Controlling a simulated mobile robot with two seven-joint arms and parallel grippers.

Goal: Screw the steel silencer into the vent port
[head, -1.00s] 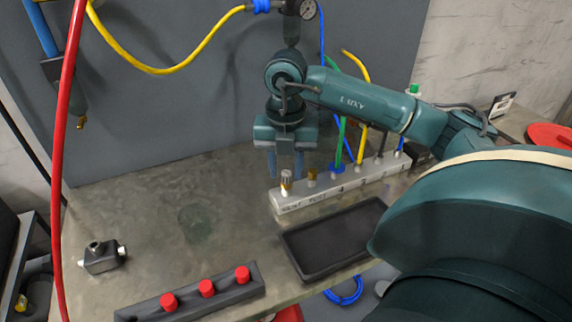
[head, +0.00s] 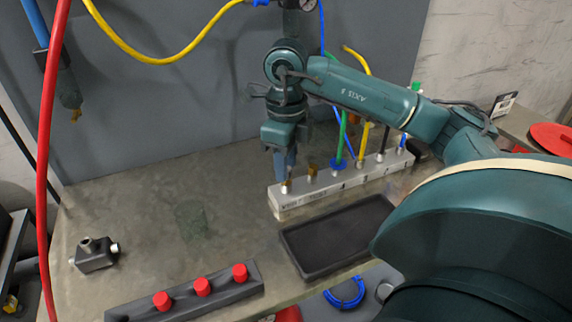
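The pale valve manifold (head: 300,203) runs along the table's back right, with a row of ports and printed labels too small to read. At its left-end port, a brass-coloured base (head: 286,188) shows beneath my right gripper (head: 285,170). The steel silencer's upper part is hidden behind the gripper's fingers. My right gripper points down directly above this port, seen edge-on with one finger in front of the other. I cannot tell whether the fingers touch the silencer. A second brass fitting (head: 312,171) stands in the neighbouring port. My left gripper is out of view.
A black tray (head: 335,238) lies in front of the manifold. A dark rack (head: 185,292) with red caps and a black fitting block (head: 96,255) stand at the front left. Coloured hoses rise from the manifold's other ports. The middle left of the table is clear.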

